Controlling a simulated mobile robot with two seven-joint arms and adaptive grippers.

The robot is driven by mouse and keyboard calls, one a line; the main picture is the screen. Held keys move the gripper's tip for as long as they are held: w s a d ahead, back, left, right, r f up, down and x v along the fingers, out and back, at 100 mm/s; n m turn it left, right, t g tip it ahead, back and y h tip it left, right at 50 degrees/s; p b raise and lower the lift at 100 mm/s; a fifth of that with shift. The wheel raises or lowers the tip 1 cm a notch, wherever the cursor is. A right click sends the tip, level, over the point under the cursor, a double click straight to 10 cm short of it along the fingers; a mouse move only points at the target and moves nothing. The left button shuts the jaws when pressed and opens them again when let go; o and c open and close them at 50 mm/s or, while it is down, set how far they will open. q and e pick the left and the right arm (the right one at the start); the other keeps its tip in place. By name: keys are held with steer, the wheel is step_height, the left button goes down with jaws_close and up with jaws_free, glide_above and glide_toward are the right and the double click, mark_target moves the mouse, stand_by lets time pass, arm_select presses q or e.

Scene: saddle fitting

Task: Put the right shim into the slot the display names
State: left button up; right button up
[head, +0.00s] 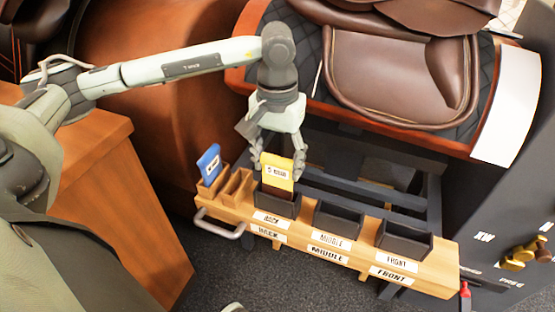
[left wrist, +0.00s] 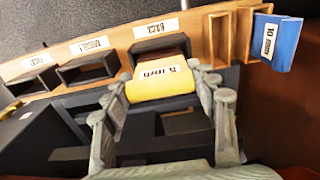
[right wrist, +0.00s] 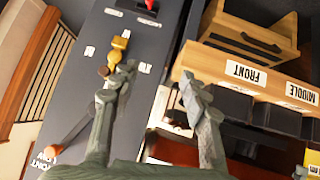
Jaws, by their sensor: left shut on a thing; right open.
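The yellow shim (head: 278,170), its label reading like 5 mm in the left wrist view (left wrist: 160,80), stands at the black slot labelled BACK (head: 279,206). Its brown lower part reaches into the slot's mouth; how deep is hidden. My left gripper (head: 277,172) is shut on its yellow top from above. A blue shim (head: 209,162), marked 10 mm, stands in a wooden holder (head: 232,188) to the left. The MIDDLE slot (head: 338,219) and FRONT slot (head: 404,238) look empty. My right gripper (right wrist: 158,88) is open and empty. I see no readable display.
The slots sit on a wooden rail (head: 300,237) with a metal handle (head: 219,223). A brown saddle (head: 400,75) is behind. A dark panel with brass knobs (head: 522,255) stands at right. A wooden cabinet (head: 120,200) is at left.

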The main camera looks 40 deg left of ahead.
mark_target(277, 186)
arm_select(q)
steer(key=shift+f+b, duration=0.3)
steer(key=shift+f, duration=0.7)
steer(key=shift+f+b, duration=0.15)
steer(key=shift+b, duration=0.15)
steer(key=shift+f+b, duration=0.65)
steer(key=shift+f, duration=0.2)
steer(key=shift+f+b, duration=0.15)
steer(key=shift+b, duration=0.2)
arm_select(e)
steer(key=w+a+r+t+y, duration=0.2)
steer(key=a+r+t, duration=0.2)
steer(key=r, duration=0.3)
steer(key=w+a+r+t+y, duration=0.2)
steer(key=a+r+t+y, duration=0.1)
steer(key=a+r, duration=0.2)
steer(key=shift+a+r+n+t, duration=0.25)
steer(key=shift+r+n+t, duration=0.15)
steer(key=shift+r, duration=0.75)
